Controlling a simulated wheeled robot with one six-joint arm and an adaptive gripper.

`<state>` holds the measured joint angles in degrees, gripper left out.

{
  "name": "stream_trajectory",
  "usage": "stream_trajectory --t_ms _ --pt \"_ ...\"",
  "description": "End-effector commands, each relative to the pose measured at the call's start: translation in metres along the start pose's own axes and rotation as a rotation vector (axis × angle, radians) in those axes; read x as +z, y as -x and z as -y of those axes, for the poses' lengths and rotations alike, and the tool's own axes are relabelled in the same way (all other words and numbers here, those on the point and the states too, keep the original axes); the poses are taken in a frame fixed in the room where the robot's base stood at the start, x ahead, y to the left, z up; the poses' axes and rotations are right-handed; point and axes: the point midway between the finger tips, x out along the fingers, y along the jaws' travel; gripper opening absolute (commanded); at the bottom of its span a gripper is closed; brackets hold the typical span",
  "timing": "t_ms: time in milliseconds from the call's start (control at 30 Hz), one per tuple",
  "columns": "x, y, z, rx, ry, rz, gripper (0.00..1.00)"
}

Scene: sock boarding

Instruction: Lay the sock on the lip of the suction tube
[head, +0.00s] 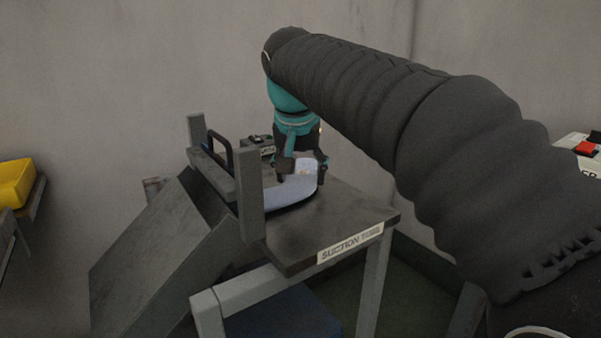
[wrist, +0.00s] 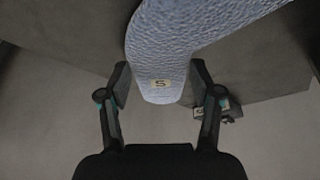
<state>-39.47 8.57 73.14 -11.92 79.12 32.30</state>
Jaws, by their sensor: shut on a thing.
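The sock (head: 300,188) is pale blue and lies in a curve over the top of a dark stand. My gripper (head: 302,178) is above it, pointing down, with its fingers around one end of the sock. In the wrist view, the sock (wrist: 175,45) runs up from between the fingers and carries a small tag marked S. My gripper (wrist: 161,88) is shut on the sock's end there. The lip of the suction tube cannot be made out clearly; the sock and my gripper cover that part of the stand.
The stand's dark top (head: 325,225) bears a suction label (head: 350,243) on its front edge. Grey posts (head: 249,195) and a black handle (head: 218,150) rise at its left, above a sloping panel (head: 150,235). A yellow bin (head: 15,183) is far left.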

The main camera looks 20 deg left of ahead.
Motion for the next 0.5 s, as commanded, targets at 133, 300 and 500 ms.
stream_trajectory --t_ms 133,300,500 --pt "0.0014 -0.0031 -0.0001 0.0 0.0 0.0 0.38" --pt "0.0009 -0.002 0.0 0.0 0.0 0.0 0.89" --pt "0.0009 -0.002 0.0 0.0 0.0 0.0 0.89"
